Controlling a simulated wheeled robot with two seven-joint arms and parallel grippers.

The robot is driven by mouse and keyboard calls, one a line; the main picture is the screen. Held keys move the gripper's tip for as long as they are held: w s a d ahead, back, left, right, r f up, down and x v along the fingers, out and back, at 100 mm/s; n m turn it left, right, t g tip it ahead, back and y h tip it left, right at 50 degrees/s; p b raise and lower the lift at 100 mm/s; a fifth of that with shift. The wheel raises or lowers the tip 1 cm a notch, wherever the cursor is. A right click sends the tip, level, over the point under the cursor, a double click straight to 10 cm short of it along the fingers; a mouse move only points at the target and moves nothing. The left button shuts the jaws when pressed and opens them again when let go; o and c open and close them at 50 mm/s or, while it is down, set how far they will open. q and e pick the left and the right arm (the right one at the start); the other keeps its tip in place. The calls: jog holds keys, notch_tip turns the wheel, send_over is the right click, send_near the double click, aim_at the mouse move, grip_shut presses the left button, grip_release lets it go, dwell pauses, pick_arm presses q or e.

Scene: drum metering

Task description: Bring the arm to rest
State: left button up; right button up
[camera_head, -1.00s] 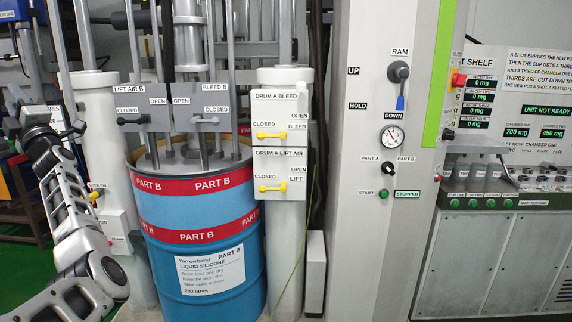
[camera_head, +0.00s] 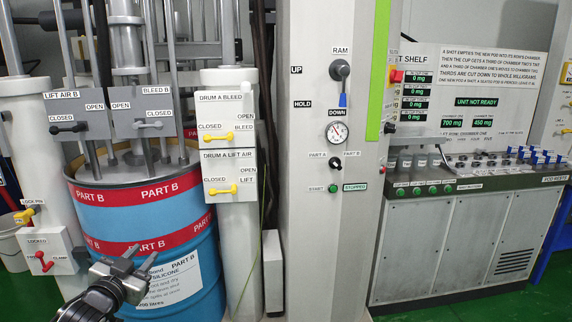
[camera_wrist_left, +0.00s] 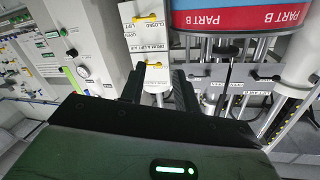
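My left gripper (camera_head: 124,268) is low in the head view, in front of the blue Part B drum (camera_head: 120,220), and hides part of the drum's label. In the left wrist view its two dark fingers (camera_wrist_left: 158,88) stand apart with nothing between them. The fingers appear clear of the drum and panels, though the exact gap is hard to judge. My right gripper is in neither view.
The drum bleed panel (camera_head: 226,123) and drum lift air panel (camera_head: 230,176), with yellow handles, stand right of the drum. A white column (camera_head: 305,230) carries the ram lever (camera_head: 341,72). A cabinet (camera_head: 440,245) with a pod shelf stands right. Green floor shows at both sides.

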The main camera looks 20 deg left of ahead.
pick_arm(q)
jog(key=s+d+f+m+g+h, duration=0.55)
jog(key=s+d+f+g, duration=0.25)
jog(key=s+d+f, duration=1.4)
jog(key=d+n+t, duration=0.1)
jog(key=d+n, duration=0.4)
jog(key=d, duration=0.4)
jog(key=shift+s+d+r, duration=0.2)
jog(key=shift+s+d, duration=0.05)
jog(key=shift+d, duration=0.05)
